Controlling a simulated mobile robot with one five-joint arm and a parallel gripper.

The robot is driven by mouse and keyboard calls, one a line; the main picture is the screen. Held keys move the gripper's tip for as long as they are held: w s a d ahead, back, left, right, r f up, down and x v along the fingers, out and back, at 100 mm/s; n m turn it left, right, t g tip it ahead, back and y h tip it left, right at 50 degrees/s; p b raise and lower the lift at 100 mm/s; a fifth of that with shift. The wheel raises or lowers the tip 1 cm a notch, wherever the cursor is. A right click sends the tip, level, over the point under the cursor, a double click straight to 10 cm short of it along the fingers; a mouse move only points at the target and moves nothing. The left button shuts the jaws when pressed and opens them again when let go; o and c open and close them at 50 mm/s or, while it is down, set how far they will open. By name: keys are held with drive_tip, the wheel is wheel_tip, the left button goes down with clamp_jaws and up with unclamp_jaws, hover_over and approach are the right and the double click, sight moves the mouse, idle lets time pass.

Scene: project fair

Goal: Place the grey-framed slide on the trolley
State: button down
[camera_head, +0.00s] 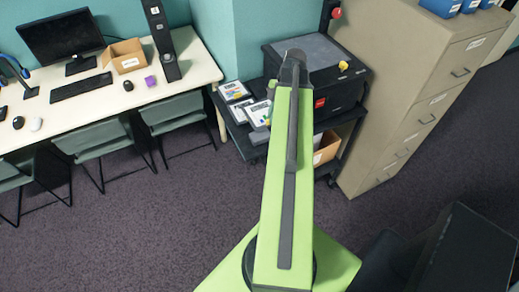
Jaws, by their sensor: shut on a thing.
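The black trolley (247,147) stands beyond my arm, between the desk and the filing cabinet. My gripper (271,90) is at the far end of my green arm, over the trolley's left part; the arm hides most of it. It is shut on the grey-framed slide (257,115), which shows partly from behind the arm's left side. Whether this slide touches the trolley top cannot be seen. Two light-framed slides lie on the trolley's left, one at the back (233,91) and one in front of it (238,107). Another flat piece (258,137) shows at the front edge, partly hidden.
A black printer-like machine (340,85) with a yellow item (343,65) fills the trolley's right. A cardboard box (326,146) sits on the lower shelf. A beige filing cabinet (385,110) stands right; a desk (65,122) with chairs (100,140) stands left.

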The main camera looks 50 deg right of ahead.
drive_tip(key=f+b, duration=0.1)
drive_tip(key=f, duration=0.1)
drive_tip(key=w+f, duration=0.1)
drive_tip(key=shift+a+f+b, duration=0.1)
drive_tip(key=shift+f+b, duration=0.25)
drive_tip(key=shift+b, duration=0.05)
drive_tip(key=shift+w, duration=0.15)
wheel_tip(320, 180, down, 10)
drive_tip(key=b, duration=1)
drive_tip(key=shift+f, duration=0.15)
drive_tip(key=shift+r, duration=0.25)
drive_tip(key=shift+f, duration=0.2)
drive_tip(key=c, duration=1.5)
unclamp_jaws()
drive_tip(key=shift+c, duration=0.2)
drive_tip(key=p+v, duration=1.2)
drive_tip(key=shift+r, duration=0.3)
drive_tip(key=shift+f, duration=0.15)
